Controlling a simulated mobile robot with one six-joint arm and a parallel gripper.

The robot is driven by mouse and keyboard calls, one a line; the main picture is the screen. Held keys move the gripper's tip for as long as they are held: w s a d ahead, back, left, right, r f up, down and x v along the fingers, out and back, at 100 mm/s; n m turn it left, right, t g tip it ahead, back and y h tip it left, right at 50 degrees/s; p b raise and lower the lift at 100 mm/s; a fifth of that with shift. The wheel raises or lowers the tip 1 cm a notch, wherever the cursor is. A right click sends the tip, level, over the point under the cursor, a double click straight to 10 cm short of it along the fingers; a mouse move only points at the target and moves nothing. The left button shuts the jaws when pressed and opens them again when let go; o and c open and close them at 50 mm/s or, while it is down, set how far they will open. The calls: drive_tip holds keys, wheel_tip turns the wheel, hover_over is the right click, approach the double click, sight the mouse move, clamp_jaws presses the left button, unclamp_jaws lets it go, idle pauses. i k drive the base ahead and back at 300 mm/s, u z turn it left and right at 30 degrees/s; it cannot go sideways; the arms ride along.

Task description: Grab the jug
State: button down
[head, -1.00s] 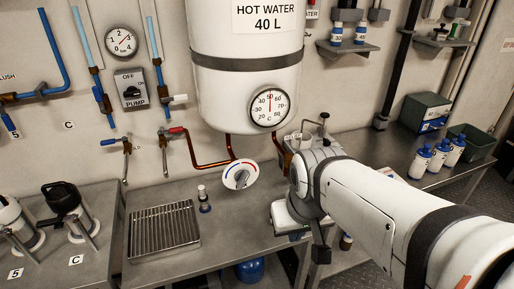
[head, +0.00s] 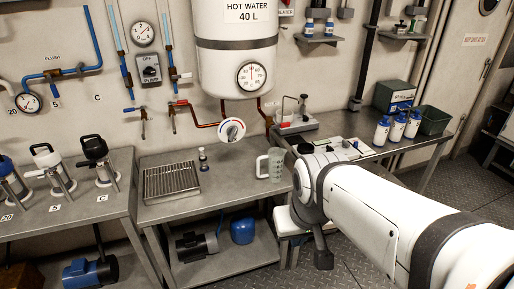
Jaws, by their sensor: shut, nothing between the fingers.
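The jug (head: 275,164) is a pale grey-green, see-through vessel with a handle on its left side. It stands upright on the right end of the middle steel bench (head: 222,188), just left of my arm's wrist. My gripper (head: 323,259) is a small dark shape hanging below the wrist, to the right of the jug and lower in the picture, apart from it. It is shut and empty. Its fingers are too small to make out in detail.
The hot water tank (head: 238,60) and dial knob (head: 231,130) are above. A white stool-like surface (head: 287,222) stands by my wrist.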

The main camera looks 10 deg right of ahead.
sight(271, 167)
drive_tip(key=z, duration=0.2)
drive_tip(key=i, duration=0.8)
drive_tip(key=z, duration=0.05)
drive_tip(key=k, duration=0.5)
drive_tip(key=u, duration=0.55)
drive_tip(key=i, duration=0.6)
drive_tip(key=z, duration=0.05)
